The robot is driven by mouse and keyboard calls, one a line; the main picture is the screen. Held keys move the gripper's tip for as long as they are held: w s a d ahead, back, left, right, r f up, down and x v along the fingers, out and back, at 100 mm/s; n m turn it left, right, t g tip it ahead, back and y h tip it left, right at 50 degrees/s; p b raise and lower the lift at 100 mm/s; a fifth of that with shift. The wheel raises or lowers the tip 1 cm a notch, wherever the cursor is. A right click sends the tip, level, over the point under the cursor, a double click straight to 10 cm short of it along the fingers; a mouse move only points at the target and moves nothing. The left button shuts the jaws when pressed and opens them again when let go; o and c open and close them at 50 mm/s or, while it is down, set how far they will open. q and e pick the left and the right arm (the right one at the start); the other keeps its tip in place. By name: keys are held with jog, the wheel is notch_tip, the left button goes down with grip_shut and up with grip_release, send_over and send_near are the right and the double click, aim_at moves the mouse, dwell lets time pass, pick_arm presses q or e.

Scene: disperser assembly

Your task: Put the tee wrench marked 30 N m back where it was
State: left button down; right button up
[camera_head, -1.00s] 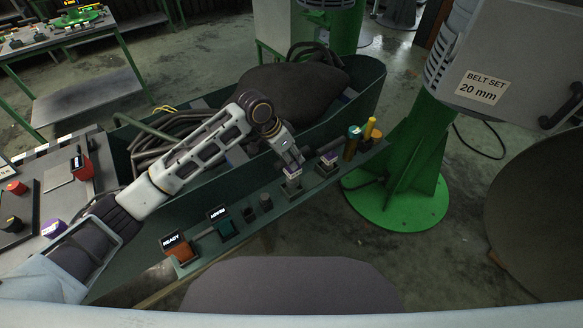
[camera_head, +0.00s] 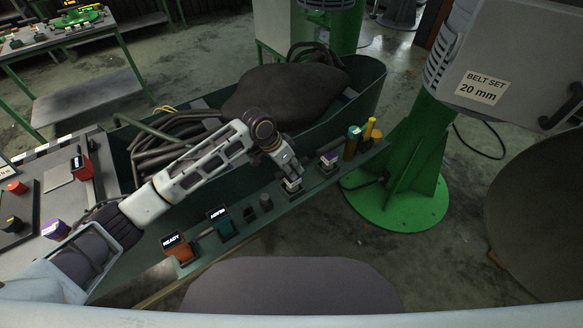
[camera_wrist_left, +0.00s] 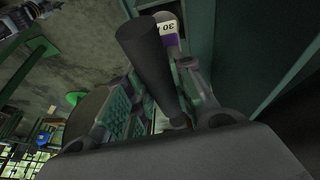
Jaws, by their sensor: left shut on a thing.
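My left gripper (camera_head: 291,178) is shut on the tee wrench at the green ledge along the front of the bin. In the left wrist view, the dark bar of the tee wrench (camera_wrist_left: 150,62) runs between the fingers of my left gripper (camera_wrist_left: 155,105). Its purple and white label (camera_wrist_left: 169,32) reads 30. In the head view the fingers hide most of the wrench, and I cannot tell whether it is fully seated in its holder on the ledge. My right gripper is not in view.
The ledge (camera_head: 238,240) also carries a purple-topped piece (camera_head: 329,160) just right of my gripper, teal and yellow upright handles (camera_head: 351,143), dark sockets (camera_head: 265,202) and an orange unit reading READY (camera_head: 178,247). The bin behind holds hoses and a dark sack (camera_head: 285,88).

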pick_arm(q)
jog(key=c, duration=1.3)
grip_release()
jog(key=shift+c, duration=0.2)
jog(key=shift+o, duration=0.5)
jog(key=shift+a+r, duration=0.25)
jog(key=shift+r, duration=0.4)
jog(key=v, duration=1)
jog(key=shift+r, duration=0.3)
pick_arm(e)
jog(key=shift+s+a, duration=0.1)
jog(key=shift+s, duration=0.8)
